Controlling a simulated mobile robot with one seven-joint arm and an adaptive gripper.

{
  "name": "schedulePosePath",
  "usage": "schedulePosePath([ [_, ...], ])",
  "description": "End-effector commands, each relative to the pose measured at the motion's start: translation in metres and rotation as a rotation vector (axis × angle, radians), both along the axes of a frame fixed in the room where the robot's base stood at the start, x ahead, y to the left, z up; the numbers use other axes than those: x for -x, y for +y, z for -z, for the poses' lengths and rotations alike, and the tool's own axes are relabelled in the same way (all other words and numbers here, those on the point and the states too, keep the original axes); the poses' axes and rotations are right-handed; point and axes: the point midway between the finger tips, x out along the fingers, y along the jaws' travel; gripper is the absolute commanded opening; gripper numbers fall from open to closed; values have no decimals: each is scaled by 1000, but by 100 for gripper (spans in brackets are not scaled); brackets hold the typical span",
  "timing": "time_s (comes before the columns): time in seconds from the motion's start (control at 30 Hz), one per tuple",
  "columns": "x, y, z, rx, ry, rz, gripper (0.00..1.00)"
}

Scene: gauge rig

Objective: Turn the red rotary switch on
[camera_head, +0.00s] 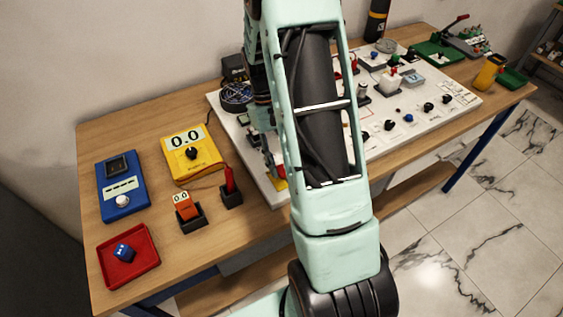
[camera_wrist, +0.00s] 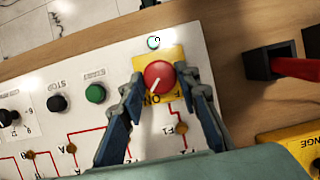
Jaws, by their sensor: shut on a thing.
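The red rotary switch (camera_wrist: 158,75) is a round red knob on a yellow plate (camera_wrist: 172,54), seen in the wrist view. Its white pointer line slants down and to the left in that picture. Part of the plate's lettering shows below the knob, with "ON" readable and the rest partly covered. My gripper (camera_wrist: 161,88) has one finger on each side of the knob and is shut on it. In the head view, my gripper (camera_head: 266,158) is at the white panel's left part, and my arm hides much of the panel.
On the white panel (camera_wrist: 210,32) are a green START button (camera_wrist: 95,93), a black STOP button (camera_wrist: 57,103) and a small lamp (camera_wrist: 153,43) close above the switch.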

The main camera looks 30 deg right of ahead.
Motion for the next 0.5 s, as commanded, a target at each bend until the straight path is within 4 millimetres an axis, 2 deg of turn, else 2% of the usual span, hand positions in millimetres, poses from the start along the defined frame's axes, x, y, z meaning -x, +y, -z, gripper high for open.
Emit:
schedulePosePath([
  [0.47,1,0,0,0,2,16,6],
  [0.5,1,0,0,0,2,16,31],
])
